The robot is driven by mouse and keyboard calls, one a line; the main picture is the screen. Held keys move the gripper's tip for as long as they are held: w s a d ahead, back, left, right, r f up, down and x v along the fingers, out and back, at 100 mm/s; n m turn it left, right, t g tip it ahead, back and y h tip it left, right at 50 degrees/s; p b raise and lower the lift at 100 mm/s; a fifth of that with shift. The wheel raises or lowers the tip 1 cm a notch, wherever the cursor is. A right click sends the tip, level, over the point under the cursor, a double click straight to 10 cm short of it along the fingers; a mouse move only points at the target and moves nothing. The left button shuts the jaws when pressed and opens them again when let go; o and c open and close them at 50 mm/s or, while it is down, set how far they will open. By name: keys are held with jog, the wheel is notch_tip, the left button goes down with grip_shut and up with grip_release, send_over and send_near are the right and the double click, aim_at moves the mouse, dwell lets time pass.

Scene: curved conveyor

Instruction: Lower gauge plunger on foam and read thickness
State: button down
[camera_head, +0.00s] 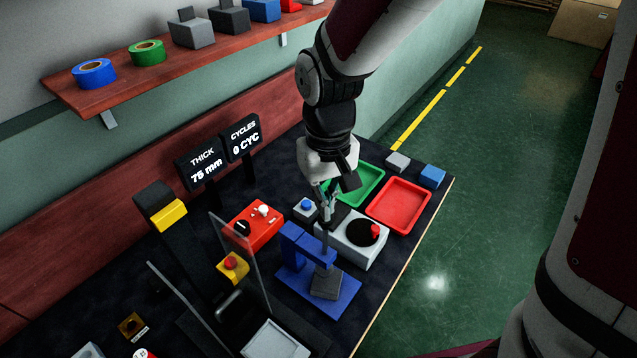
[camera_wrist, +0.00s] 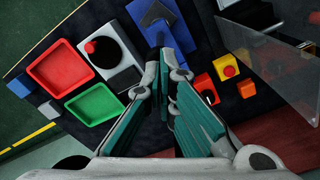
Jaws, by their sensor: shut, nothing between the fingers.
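The blue gauge stand (camera_head: 292,247) stands on the dark table with a blue base plate. A grey foam block (camera_head: 326,285) sits on that plate beneath the gauge arm and its thin vertical plunger (camera_head: 325,245). The THICK display (camera_head: 205,165) reads 75 mm. My gripper (camera_head: 327,205) is shut and points down above the gauge, its tips near the plunger's top; I cannot tell if they touch. In the wrist view the shut fingers (camera_wrist: 164,62) hold nothing and partly hide the blue gauge (camera_wrist: 165,28).
A CYCLES display (camera_head: 242,137) reads 0 CYC. A grey box with a red knob (camera_head: 352,238), a red tray (camera_head: 398,203) and a green tray (camera_head: 371,184) are close by to the right. A clear panel (camera_head: 240,265) stands left of the gauge. A red switch box (camera_head: 254,226) is behind.

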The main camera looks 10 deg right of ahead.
jog(key=shift+f+b, duration=0.95)
jog(key=shift+f, duration=1.85)
jog(key=shift+r+p, duration=2.35)
jog(key=shift+r, duration=1.7)
